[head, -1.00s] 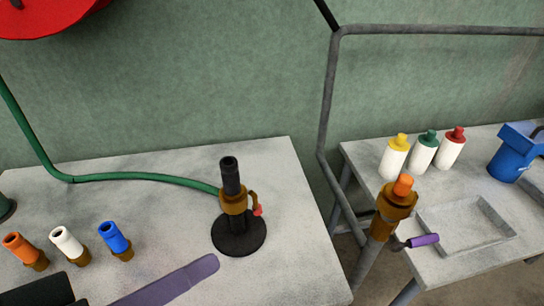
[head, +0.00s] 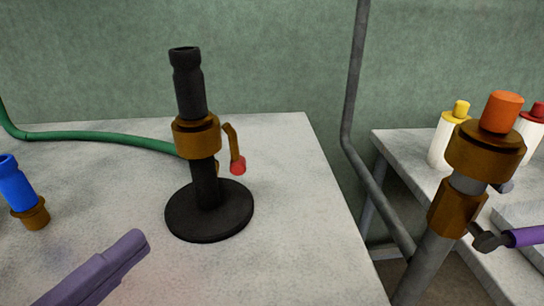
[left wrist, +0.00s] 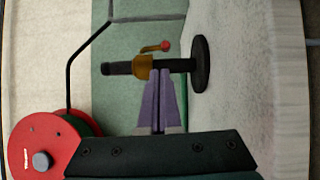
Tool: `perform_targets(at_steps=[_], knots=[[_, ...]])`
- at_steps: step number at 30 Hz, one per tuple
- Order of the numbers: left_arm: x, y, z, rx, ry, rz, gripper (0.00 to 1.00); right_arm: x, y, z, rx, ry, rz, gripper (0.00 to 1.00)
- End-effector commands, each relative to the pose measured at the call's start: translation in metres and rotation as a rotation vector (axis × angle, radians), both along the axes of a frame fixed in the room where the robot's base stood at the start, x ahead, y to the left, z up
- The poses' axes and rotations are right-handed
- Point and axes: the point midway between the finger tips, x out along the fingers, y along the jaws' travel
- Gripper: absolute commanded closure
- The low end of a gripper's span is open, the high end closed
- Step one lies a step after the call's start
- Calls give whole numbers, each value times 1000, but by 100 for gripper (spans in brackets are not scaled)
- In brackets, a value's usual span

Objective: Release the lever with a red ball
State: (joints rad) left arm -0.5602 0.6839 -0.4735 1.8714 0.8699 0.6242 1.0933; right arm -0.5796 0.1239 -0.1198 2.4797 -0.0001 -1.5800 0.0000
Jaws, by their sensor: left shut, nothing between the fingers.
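A black stand (head: 205,205) with a round base stands upright on the pale table in the head view. It has a brass collar (head: 196,136) and a short brass lever (head: 231,141) hanging at its right side, ending in a red ball (head: 238,166). My left gripper (head: 137,243), with purple fingers, is shut and empty, left of the base and apart from the lever. In the left wrist view, which is turned sideways, its fingers (left wrist: 165,72) point at the collar (left wrist: 143,67), with the red ball (left wrist: 166,45) beyond them. My right gripper is out of view.
A green hose (head: 100,136) runs behind to the stand. A blue-topped brass fitting (head: 22,192) stands at the left. A grey pipe with an orange-topped brass valve (head: 484,150) and purple handle (head: 526,236) rises at the right. A red reel (left wrist: 45,148) shows in the left wrist view.

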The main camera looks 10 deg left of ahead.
Motion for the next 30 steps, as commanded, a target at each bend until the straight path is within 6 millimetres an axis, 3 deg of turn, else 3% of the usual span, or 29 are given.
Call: perform_targets(at_steps=[14,17,30], knots=[[6,-1,0,-4,-4,4,100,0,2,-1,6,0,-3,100],[18,-5,1,-5,-6,4,100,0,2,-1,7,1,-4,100],[104,-33,3,-6,-4,3,100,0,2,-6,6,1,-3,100]])
